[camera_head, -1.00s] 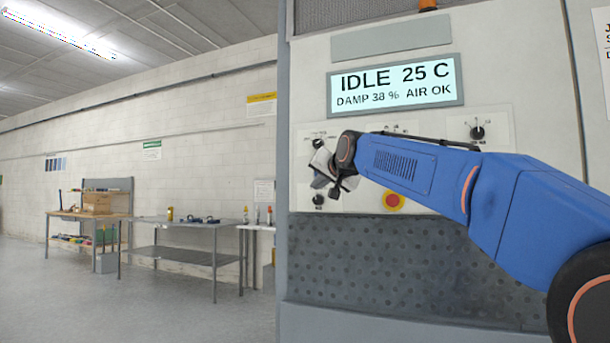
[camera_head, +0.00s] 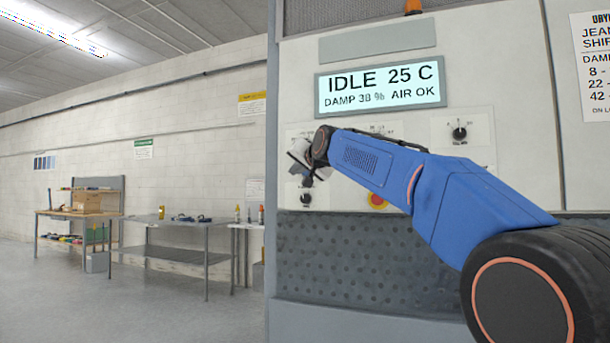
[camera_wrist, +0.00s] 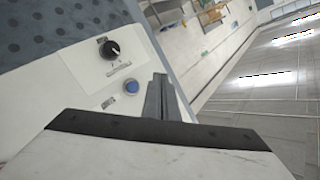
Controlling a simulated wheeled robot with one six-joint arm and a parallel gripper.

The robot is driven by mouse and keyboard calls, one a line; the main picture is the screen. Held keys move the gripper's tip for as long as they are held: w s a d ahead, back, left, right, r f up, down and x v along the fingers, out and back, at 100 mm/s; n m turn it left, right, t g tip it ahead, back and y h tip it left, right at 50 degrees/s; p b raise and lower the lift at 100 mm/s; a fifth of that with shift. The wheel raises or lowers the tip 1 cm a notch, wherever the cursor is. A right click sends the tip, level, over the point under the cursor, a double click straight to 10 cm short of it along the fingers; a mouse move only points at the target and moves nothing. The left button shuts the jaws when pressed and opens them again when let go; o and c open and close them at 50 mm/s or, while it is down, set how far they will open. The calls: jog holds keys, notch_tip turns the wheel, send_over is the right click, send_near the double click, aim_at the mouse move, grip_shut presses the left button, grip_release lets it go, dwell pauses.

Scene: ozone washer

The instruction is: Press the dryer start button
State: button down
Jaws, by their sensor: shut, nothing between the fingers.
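A round blue button (camera_wrist: 131,86) shows on the light control panel in the wrist view, with a small label beside it too small to read. I cannot confirm from the label that it is the dryer start button. My gripper (camera_wrist: 160,92) is shut and empty, its fingers just right of the blue button in the picture. Whether they touch the panel I cannot tell. In the head view my gripper (camera_head: 303,163) is at the left side of the machine's panel, and the blue button is not visible there, probably hidden by my arm.
A black knob (camera_wrist: 109,49) sits near the blue button. On the machine, another knob (camera_head: 459,134), a red stop button (camera_head: 377,200) and a display (camera_head: 380,88) reading IDLE 25 C show. Work tables (camera_head: 190,225) stand far left, with open floor before them.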

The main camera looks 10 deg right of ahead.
jog(key=w+d, duration=0.4)
jog(key=w, duration=0.1)
jog(key=shift+w, duration=0.25)
jog(key=shift+w, duration=0.1)
dwell(2.0)
jog(key=shift+w+d, duration=0.25)
jog(key=shift+w+d, duration=0.25)
jog(key=shift+w, duration=0.15)
dwell(1.0)
jog(key=shift+s+a, duration=0.1)
jog(key=shift+s, duration=0.05)
jog(key=shift+s+a, duration=0.4)
jog(key=shift+s, duration=0.2)
dwell(0.3)
jog(key=shift+s+a, duration=0.75)
jog(key=shift+s, duration=0.3)
jog(key=shift+s+a, duration=0.75)
jog(key=shift+s, duration=0.25)
